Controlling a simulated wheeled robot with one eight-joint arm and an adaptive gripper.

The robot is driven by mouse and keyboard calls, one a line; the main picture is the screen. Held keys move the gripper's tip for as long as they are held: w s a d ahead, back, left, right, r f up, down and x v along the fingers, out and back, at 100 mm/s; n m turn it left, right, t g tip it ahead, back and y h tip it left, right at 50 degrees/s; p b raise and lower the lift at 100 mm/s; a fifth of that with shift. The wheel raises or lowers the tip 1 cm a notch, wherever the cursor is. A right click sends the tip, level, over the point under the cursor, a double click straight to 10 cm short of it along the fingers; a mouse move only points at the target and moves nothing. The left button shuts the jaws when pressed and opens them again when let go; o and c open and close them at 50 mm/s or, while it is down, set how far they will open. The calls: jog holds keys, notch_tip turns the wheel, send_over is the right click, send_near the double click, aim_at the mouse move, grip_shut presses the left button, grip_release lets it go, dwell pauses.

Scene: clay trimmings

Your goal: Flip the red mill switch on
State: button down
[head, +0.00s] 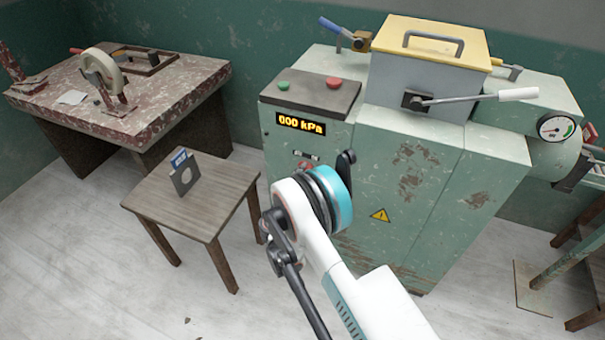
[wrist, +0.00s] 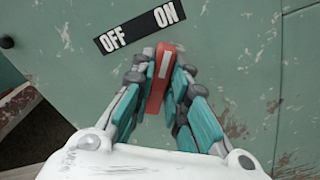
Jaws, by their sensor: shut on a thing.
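The red switch lever (wrist: 154,98) stands between my fingers in the wrist view, with a pale strip along it. My gripper (wrist: 161,68) is shut on it, one finger on each side. A black label (wrist: 139,29) reading OFF at left and ON at right lies just beyond the lever's tip. I cannot tell for sure which position the lever is in. In the head view the label sits on the green mill cabinet (head: 395,200), below the display.
A display (head: 301,124) on the cabinet reads 000 kPa, under green (head: 283,86) and red (head: 334,83) buttons. A worn table (head: 165,112) is at the back left. Pale floor lies in front.

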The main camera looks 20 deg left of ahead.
aim_at(307, 145)
jog(key=shift+m, duration=0.8)
jog(key=c, duration=1.6)
grip_release()
jog(key=shift+o, duration=0.2)
notch_tip(307, 145, up, 10)
jog(key=shift+f, duration=0.1)
